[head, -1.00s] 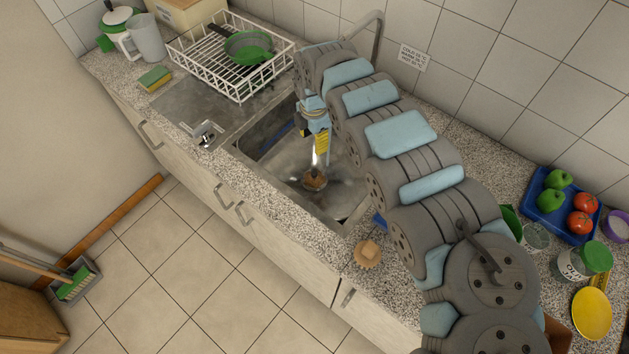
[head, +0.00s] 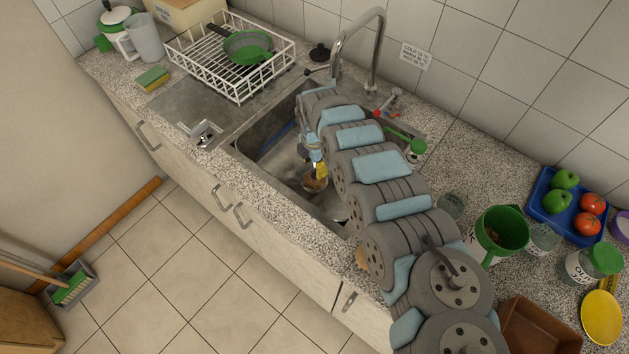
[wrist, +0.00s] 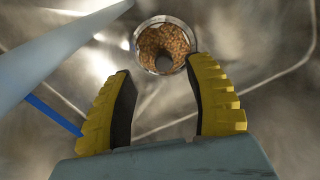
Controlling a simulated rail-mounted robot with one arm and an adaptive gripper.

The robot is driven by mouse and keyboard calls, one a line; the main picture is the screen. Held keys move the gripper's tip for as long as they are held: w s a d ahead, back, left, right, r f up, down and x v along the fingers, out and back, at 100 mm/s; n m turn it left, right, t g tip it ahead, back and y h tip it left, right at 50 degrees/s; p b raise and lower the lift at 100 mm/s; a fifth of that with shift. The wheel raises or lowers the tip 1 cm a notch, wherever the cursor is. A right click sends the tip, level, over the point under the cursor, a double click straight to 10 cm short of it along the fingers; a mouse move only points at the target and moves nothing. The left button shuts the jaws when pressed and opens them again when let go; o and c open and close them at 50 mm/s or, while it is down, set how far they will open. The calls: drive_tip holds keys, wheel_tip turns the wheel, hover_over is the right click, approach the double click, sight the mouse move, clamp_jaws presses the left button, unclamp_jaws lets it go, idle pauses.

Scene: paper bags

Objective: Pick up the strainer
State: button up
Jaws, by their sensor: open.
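The strainer (head: 309,184) is a small round metal cup in the sink (head: 262,155), with brown crumbly matter inside. In the wrist view the strainer (wrist: 139,42) shows its bright rim at the top centre, beyond my fingertips. My gripper (head: 319,172), with yellow fingers, points down into the sink above the strainer and hides part of it in the head view. In the wrist view my gripper (wrist: 160,72) is open and empty, its fingers apart with the strainer roughly centred between them. I cannot tell the exact height of the gap.
The sink walls surround my gripper. A curved tap (head: 375,50) rises behind, and a green-handled tool (head: 402,137) lies at the sink's right. A blue stick (wrist: 52,115) lies left of my fingers. A white dish rack (head: 215,65) stands left; a green funnel (head: 503,230) stands right.

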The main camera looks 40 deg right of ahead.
sight(314, 174)
drive_tip(key=shift+s+a+f+b, duration=0.15)
drive_tip(key=shift+f+b, duration=0.2)
drive_tip(key=shift+f, duration=0.75)
drive_tip(key=shift+a+f+b, duration=0.15)
drive_tip(key=shift+f+b, duration=0.15)
drive_tip(key=shift+f, duration=0.75)
drive_tip(key=shift+d+f, duration=0.15)
drive_tip(key=shift+f, duration=0.35)
clamp_jaws()
